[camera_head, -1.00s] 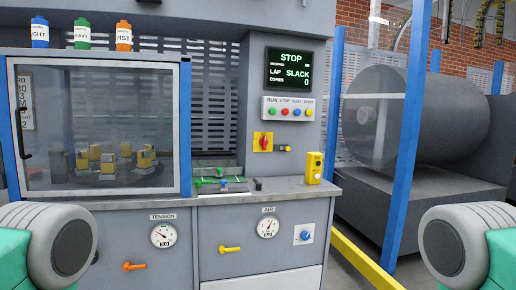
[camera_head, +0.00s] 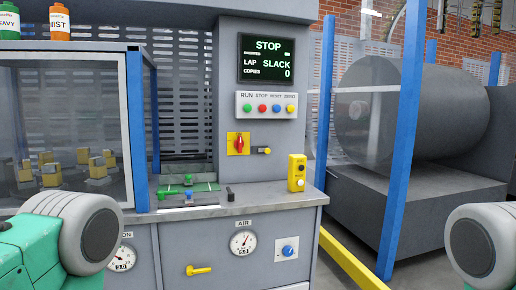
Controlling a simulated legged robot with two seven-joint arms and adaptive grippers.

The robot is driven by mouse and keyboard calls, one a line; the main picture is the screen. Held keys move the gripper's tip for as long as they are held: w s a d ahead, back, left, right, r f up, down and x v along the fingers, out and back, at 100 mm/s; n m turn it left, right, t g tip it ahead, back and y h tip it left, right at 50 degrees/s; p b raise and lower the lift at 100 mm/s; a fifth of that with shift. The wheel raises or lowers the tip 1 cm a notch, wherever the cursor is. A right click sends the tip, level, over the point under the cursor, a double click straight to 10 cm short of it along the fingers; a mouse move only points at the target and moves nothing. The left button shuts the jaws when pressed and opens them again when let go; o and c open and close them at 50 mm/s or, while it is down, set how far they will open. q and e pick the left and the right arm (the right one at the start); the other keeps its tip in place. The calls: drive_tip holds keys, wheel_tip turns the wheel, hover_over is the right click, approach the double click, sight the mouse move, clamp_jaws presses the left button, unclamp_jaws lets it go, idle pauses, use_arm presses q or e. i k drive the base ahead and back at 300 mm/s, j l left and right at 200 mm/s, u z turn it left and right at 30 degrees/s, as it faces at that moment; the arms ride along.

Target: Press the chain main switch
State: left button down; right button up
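The display (camera_head: 267,59) reads STOP, LAP SLACK, COPIES 0. A yellow control box (camera_head: 297,172) stands on the counter. Only grey rounded joints and green links of my arms show at both lower sides; neither gripper is in view.
The grey counter (camera_head: 270,195) juts out below the switch, with a green-topped fixture (camera_head: 189,188) on it. A glazed cabinet (camera_head: 70,130) stands at left. Blue posts (camera_head: 403,140) and clear panels guard a large grey roll (camera_head: 415,110) at right. A yellow floor rail (camera_head: 350,260) runs below.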

sight(239, 144)
drive_tip(key=i+l+z, duration=0.2)
drive_tip(key=i, duration=0.3)
drive_tip(key=i+z, duration=0.15)
drive_tip(key=i, duration=0.35)
